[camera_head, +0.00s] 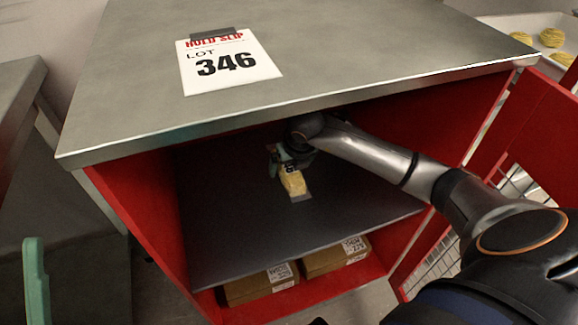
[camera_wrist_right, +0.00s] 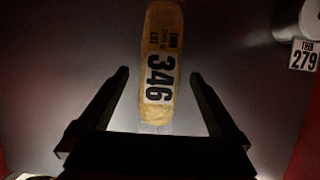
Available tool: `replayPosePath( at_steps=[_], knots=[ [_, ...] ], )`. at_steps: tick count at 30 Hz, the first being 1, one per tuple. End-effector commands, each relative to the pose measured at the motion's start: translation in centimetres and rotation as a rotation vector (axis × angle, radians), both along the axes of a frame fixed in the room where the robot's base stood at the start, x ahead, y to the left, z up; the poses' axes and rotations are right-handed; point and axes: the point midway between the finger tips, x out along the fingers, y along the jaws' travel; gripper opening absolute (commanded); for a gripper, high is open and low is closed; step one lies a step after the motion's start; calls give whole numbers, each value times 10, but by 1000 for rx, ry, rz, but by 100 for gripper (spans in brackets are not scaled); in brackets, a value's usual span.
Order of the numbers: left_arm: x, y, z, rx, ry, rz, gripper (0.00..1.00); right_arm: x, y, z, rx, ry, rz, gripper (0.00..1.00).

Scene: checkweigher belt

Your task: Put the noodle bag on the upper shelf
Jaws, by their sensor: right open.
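The noodle bag (camera_head: 294,183) is a yellow pack with a clear end, lying on the dark upper shelf (camera_head: 345,210) inside the red cabinet. In the right wrist view the bag (camera_wrist_right: 160,65) shows its white label with 346. My right gripper (camera_head: 283,158) reaches in under the cabinet top, at the bag's far end. Its two dark fingers (camera_wrist_right: 160,78) are spread apart, with gaps on both sides of the bag, and grip nothing.
A hold slip with LOT 346 (camera_head: 221,67) lies on the metal top. Labelled cartons (camera_head: 262,286) stand on the lower level. A white roll-like item (camera_wrist_right: 313,20) has a 279 tag (camera_wrist_right: 304,56). A red door (camera_head: 520,125) stands open at right. A tray of yellow packs (camera_head: 552,38) is behind.

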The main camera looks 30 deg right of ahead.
Motion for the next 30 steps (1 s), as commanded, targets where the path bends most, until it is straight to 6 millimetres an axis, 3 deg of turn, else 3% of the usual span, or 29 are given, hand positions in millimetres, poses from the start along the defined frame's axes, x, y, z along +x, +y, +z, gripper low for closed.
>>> replayPosePath(
  at_steps=[3,10,27,30],
  knots=[
    [0,1,14,-11,-1,-4,50,-8,2,25,0,-1,1,99],
    [-1,3,23,-7,-12,2,50,-19,5,48,0,1,0,99],
    [-1,4,24,-9,-17,8,50,-20,5,50,1,1,-1,99],
    [-1,4,22,-6,-12,9,50,-20,5,50,2,2,-1,90]
  ],
)
